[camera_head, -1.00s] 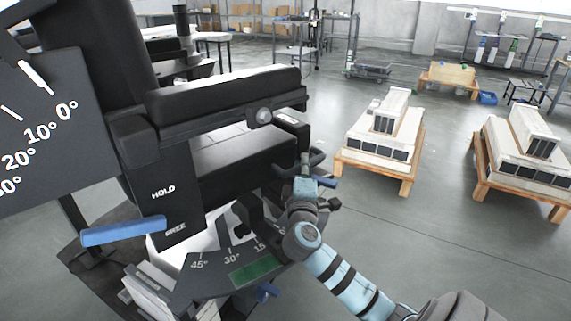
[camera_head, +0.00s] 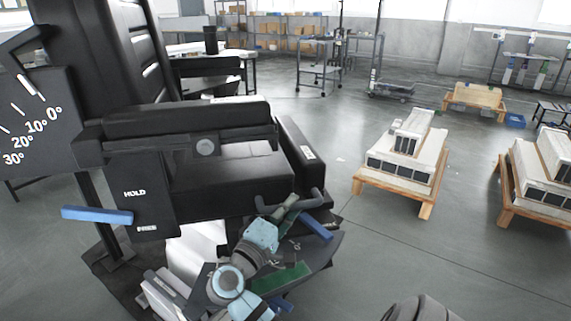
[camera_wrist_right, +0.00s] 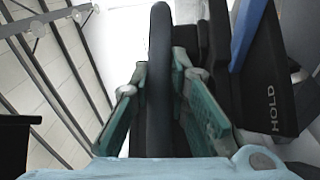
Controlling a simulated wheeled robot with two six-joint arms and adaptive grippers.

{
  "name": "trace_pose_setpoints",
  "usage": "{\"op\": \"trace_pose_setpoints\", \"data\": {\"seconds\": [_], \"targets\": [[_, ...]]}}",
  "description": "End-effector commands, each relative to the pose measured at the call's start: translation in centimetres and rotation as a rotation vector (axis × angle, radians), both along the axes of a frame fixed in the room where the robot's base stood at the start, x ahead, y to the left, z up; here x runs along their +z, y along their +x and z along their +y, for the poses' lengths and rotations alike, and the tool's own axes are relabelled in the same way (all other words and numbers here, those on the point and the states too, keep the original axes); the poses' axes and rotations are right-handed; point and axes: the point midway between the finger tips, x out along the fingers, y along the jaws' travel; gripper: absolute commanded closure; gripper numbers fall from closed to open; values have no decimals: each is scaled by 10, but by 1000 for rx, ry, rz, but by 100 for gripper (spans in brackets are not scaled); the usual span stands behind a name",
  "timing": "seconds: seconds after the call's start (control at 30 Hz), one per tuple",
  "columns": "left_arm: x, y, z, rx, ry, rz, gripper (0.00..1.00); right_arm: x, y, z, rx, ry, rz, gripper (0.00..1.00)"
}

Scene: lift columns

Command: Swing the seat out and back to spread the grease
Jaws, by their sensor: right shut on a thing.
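The black seat (camera_head: 225,185) has a padded armrest (camera_head: 180,120) and a tall backrest (camera_head: 125,50). A dark bar handle (camera_head: 318,197) is at the seat's front right edge. My right gripper (camera_head: 287,208) is at this handle. In the right wrist view, its green-padded fingers (camera_wrist_right: 160,105) stand on both sides of the black bar (camera_wrist_right: 159,50) and are shut on it. A plate with a green band (camera_head: 283,277) lies below the seat, partly hidden by my right arm. A blue lever (camera_head: 97,215) beside the HOLD/FREE panel (camera_head: 140,195) is near the FREE mark. My left gripper is out of view.
A dial board (camera_head: 30,120) with degree marks stands at the left. Another blue lever (camera_head: 316,226) is close to my right gripper. Loaded pallets (camera_head: 395,187) stand on the floor to the right. Open floor lies between them and the seat.

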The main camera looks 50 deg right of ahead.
Motion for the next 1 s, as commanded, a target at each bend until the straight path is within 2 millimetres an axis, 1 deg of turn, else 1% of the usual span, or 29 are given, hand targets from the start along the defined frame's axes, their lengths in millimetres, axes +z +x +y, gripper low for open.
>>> {"op": "trace_pose_setpoints", "data": {"seconds": [0.2,0.53,0.57,0.6,0.67,0.7,1.0], "targets": [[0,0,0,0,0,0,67,-2,-4,0,-28,3,4,100],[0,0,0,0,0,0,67,-1,-5,0,-31,2,3,100],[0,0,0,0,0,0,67,-1,-5,0,-31,2,3,83],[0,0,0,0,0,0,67,-1,-5,0,-31,2,2,76],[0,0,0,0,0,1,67,-1,-5,0,-30,1,2,67],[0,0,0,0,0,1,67,-1,-5,0,-30,1,2,64],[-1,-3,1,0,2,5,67,2,-4,0,-28,1,-2,64]]}}
